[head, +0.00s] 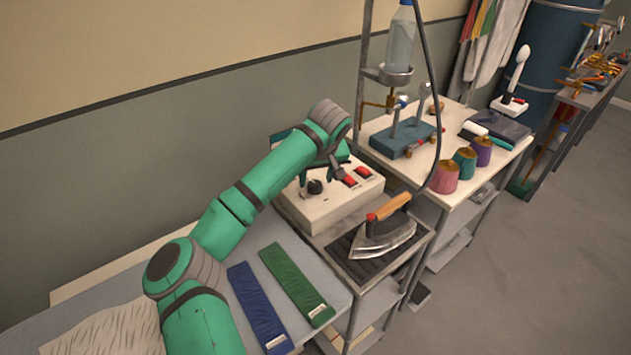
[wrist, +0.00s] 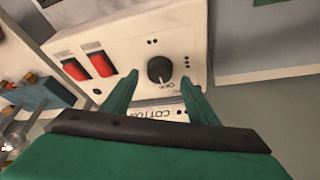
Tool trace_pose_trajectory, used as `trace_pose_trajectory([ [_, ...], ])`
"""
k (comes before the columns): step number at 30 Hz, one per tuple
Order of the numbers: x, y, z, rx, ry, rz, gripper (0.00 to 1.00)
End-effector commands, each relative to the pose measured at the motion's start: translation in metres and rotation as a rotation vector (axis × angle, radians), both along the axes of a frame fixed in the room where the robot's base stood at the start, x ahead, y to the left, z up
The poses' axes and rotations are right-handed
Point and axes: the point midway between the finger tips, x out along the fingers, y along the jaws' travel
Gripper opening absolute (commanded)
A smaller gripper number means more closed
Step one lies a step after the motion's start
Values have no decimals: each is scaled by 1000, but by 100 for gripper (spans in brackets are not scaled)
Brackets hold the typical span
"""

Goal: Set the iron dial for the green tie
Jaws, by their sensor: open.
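The iron dial is a black knob (wrist: 160,70) on a white control box (head: 335,212). In the wrist view the knob lies between and beyond my gripper's (wrist: 155,85) two green fingers, which are open and apart from it. The word OFF shows beside the knob, and COTTON shows nearer the gripper. In the head view the knob (head: 315,187) sits on the box below my gripper (head: 325,172). The green tie (head: 296,283) lies flat on the board with a white label at its near end. The iron (head: 383,238) rests on a dark ribbed plate.
A blue tie (head: 258,308) lies left of the green tie. Two red switches (wrist: 88,67) are on the box beside the knob. A cable rises from the iron. Several thread cones (head: 465,163) stand on the table at right.

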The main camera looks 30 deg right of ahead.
Motion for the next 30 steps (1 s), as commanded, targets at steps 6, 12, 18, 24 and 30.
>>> trace_pose_trajectory([
  [6,8,-3,-19,-1,0,-1,54],
  [12,9,-3,-23,-1,0,-1,54],
  [18,9,-4,-23,0,0,-2,44],
  [24,9,-3,-23,-1,-1,-1,14],
  [30,7,-6,-24,2,3,-18,13],
])
